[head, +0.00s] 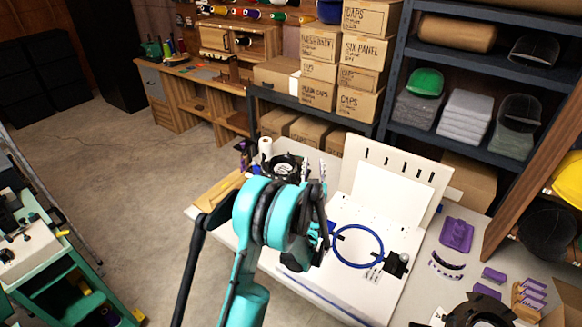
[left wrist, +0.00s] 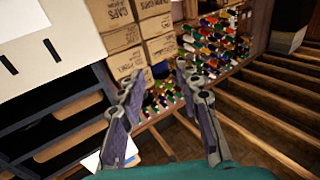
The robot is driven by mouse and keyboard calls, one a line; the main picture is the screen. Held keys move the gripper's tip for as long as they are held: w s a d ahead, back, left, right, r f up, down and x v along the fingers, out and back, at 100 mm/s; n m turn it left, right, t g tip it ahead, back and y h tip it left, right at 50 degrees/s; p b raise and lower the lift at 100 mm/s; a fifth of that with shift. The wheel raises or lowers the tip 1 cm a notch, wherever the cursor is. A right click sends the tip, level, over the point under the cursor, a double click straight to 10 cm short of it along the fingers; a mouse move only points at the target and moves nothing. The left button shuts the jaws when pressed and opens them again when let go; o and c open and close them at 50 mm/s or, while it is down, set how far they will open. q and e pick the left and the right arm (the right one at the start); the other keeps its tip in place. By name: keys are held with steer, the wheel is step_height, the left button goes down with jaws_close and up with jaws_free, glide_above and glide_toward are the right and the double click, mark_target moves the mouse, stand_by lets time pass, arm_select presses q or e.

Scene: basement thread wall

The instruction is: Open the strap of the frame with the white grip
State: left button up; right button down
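A black round frame (head: 284,168) stands on the far left part of the white table, partly hidden behind my left arm. A white upright cylinder (head: 265,146) is beside it; I cannot tell whether it is that frame's grip. A blue ring (head: 358,246) lies on the white table with a black block (head: 396,264) at its right. No strap can be made out clearly. My right gripper is not seen.
A white slotted panel (head: 392,180) stands at the table's back. Purple parts (head: 457,234) and a dark round object (head: 478,310) are at the right. Shelves with caps (head: 425,82) and stacked boxes (head: 358,75) stand behind. Open floor (head: 130,190) is at the left.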

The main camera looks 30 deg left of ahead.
mark_target(293, 178)
arm_select(q)
steer(key=a+f+n+g+y, duration=0.1)
steer(key=a+f, duration=0.1)
steer(key=f, duration=0.1)
steer(key=s+a+f+g+y, duration=0.1)
steer(key=a+f, duration=0.1)
steer(key=f, duration=0.1)
steer(key=s+a+f+n+g+y, duration=0.1)
steer(key=a+f, duration=0.1)
steer(key=shift+f+n+p, duration=0.3)
steer(key=shift+f, duration=0.1)
steer(key=shift+a+f, duration=0.15)
steer(key=shift+a, duration=0.15)
steer(key=b+x, duration=0.1)
steer(key=x, duration=0.6)
steer(key=shift+w+a, duration=0.15)
steer(key=shift+c, duration=0.3)
jaws_close()
